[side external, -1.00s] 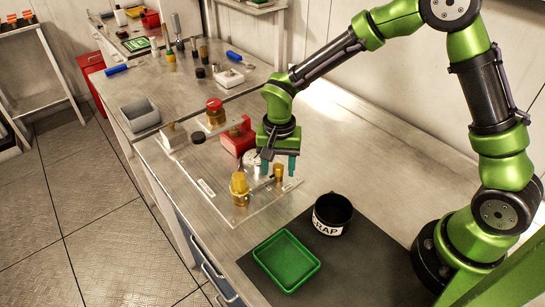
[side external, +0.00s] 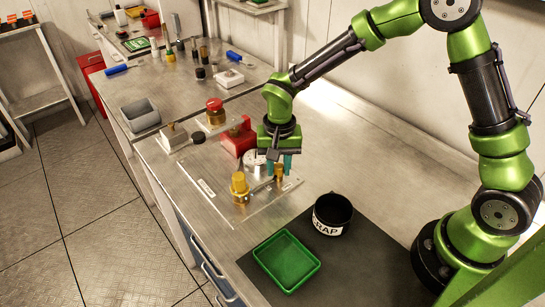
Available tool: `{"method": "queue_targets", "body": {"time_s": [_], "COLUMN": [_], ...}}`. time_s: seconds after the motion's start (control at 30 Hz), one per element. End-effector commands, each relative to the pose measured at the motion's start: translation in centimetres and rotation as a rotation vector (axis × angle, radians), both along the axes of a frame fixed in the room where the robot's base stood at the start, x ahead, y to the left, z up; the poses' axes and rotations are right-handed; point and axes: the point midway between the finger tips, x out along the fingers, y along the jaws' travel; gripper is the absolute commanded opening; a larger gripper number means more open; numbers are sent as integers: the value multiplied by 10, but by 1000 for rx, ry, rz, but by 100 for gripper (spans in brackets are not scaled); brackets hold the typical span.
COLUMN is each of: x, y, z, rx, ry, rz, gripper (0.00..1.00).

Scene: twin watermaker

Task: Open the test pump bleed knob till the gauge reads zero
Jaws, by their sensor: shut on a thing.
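My gripper (side external: 279,168) points down over the plate on the bench. Its teal fingers are shut on a small brass knob (side external: 279,173), which shows between and below them. This looks like the bleed knob. A round pale dial (side external: 254,158), likely the gauge, lies just left of the fingers and is partly covered by the gripper; its reading is too small to tell. A red block (side external: 238,140), possibly the pump body, stands behind the dial. A larger brass fitting (side external: 240,188) stands upright to the left of the knob.
A black cup (side external: 332,215) lettered "RAP" and a green tray (side external: 286,262) sit on a dark mat in front. A red-capped brass part (side external: 215,113) and a grey bin (side external: 140,115) stand further back. The bench right of my gripper is clear.

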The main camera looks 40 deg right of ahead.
Motion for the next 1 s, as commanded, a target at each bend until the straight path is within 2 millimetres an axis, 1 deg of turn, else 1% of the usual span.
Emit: {"method": "queue_targets", "body": {"time_s": [1.0], "x": [0], "y": [-5], "z": [0], "rx": [-1], "ry": [-2], "rz": [936], "gripper": [0]}}
